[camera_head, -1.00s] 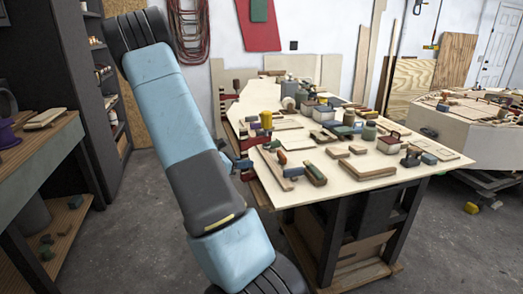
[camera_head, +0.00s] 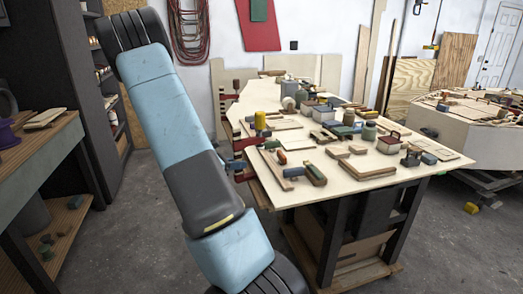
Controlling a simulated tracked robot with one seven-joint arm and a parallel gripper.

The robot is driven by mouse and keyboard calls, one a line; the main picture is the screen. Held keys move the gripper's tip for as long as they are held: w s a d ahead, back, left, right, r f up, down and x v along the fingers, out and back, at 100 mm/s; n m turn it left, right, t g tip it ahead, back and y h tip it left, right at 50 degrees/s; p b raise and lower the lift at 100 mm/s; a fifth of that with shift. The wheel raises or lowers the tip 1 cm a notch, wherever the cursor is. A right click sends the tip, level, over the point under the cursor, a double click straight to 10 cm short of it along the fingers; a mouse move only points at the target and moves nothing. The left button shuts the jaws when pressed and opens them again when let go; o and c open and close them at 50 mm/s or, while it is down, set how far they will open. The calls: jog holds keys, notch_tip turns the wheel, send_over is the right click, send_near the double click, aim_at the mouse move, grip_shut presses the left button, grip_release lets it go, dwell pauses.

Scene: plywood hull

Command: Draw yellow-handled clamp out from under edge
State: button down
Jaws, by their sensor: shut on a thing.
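The yellow-handled clamp (camera_head: 260,121) is at the left edge of the plywood-topped table, its yellow handle upright above the top. Red parts (camera_head: 247,143) that seem to be its bar show at the edge just below the handle, and my arm covers the area to their left. The table top (camera_head: 405,175) is pale plywood with a stepped left edge. My gripper is not visible; my blue and grey arm hides that area, so its hold on the clamp cannot be seen.
Another red clamp (camera_head: 229,97) with a dark handle sits farther back on the same edge. Wood strips, blocks and containers crowd the top. A green-and-wood tool (camera_head: 315,175) lies near the front corner. A workbench (camera_head: 40,150) stands left, with bare floor between.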

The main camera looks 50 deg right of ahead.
jog(key=shift+w+a, duration=0.1)
jog(key=shift+a, duration=0.05)
jog(key=shift+w+a, duration=0.65)
jog(key=shift+a, duration=0.35)
jog(key=shift+w+a, duration=0.65)
jog(key=shift+a, duration=0.3)
notch_tip(320, 180, up, 17)
dwell(1.6)
